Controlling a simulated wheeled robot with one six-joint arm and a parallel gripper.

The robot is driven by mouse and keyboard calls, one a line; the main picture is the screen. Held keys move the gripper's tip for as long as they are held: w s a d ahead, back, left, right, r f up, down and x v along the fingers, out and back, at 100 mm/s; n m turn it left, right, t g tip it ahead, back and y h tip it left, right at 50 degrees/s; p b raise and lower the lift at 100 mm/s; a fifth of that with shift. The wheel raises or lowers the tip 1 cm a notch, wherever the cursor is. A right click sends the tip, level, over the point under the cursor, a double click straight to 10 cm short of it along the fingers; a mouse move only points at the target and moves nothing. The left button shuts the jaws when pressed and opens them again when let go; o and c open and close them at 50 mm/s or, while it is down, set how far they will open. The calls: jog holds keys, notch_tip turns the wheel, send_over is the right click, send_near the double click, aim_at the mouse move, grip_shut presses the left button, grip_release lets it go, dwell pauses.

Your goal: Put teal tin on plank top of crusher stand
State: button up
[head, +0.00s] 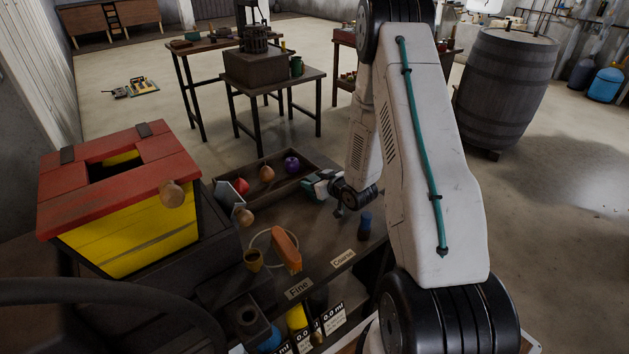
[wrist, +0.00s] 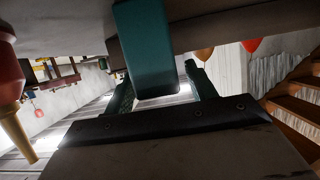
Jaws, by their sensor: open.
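The teal tin (wrist: 145,45) fills the upper middle of the wrist view as a flat-sided block. It lies between the two dark green fingers of my gripper (wrist: 160,88), which is open; I cannot tell whether either finger touches it. In the head view my gripper (head: 319,186) is low over the dark bench beside the shallow tray, and the tin is hard to separate from the fingers. The crusher stand (head: 306,80) is a dark-legged table farther back, with a plank top carrying a dark box, the black crusher (head: 252,38) and a green cup (head: 297,66).
The tray (head: 266,188) holds several round items. A red-lidded yellow box (head: 130,230), an orange block (head: 286,250) and a blue bottle (head: 365,225) are on the bench. A barrel (head: 507,88) stands right. Floor shows between bench and stand.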

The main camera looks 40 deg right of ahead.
jog(key=v, duration=0.6)
jog(key=shift+w+r, duration=0.1)
jog(key=shift+r, duration=0.05)
jog(key=s+a+r+g+h, duration=0.2)
jog(key=s+a+r+g, duration=0.15)
jog(key=r, duration=0.65)
jog(key=s+a+r+g+h, duration=0.1)
jog(key=s+a+r+g, duration=0.3)
jog(key=r, duration=0.6)
jog(key=s+a+r+g+y, duration=0.1)
jog(key=s+a+r, duration=0.2)
jog(key=s, duration=0.5)
jog(key=s+a+r+g, duration=0.2)
jog(key=s+a+r, duration=0.1)
jog(key=s+a, duration=0.3)
jog(key=s+a+r+g+y, duration=0.1)
jog(key=s+a+r, duration=0.3)
jog(key=s, duration=0.6)
jog(key=shift+s+a+g+y, duration=0.3)
jog(key=shift+a+g, duration=0.15)
jog(key=shift+a, duration=0.3)
